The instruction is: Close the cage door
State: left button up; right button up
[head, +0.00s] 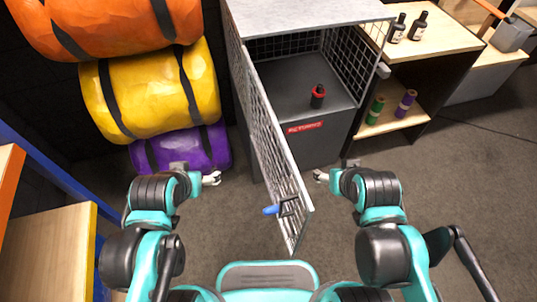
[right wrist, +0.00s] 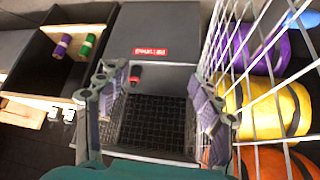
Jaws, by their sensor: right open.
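The cage (head: 300,85) is a grey box with mesh walls. Its mesh door (head: 268,130) stands wide open, swung out toward me from the cage's left front edge. A blue handle (head: 269,210) with a dark latch sits near the door's free end. My left gripper (head: 213,178) is open and empty, left of the door and apart from it. My right gripper (head: 320,176) is open and empty, just right of the door. In the right wrist view, the right gripper (right wrist: 157,100) has its fingers spread, with the door's white mesh (right wrist: 255,50) close beside it.
A red and black canister (head: 318,96) stands inside the cage. Rolled bags, orange, yellow (head: 150,88) and purple, are stacked at left. A shelf (head: 390,122) with bottles and rolls stands right of the cage. The floor before the cage (head: 338,215) is clear.

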aim_at(247, 62)
jog(key=k+l+u, duration=0.25)
jog(key=k, duration=0.5)
jog(key=k+j+u, duration=0.2)
jog(key=k+j, duration=0.05)
jog(key=j, duration=0.1)
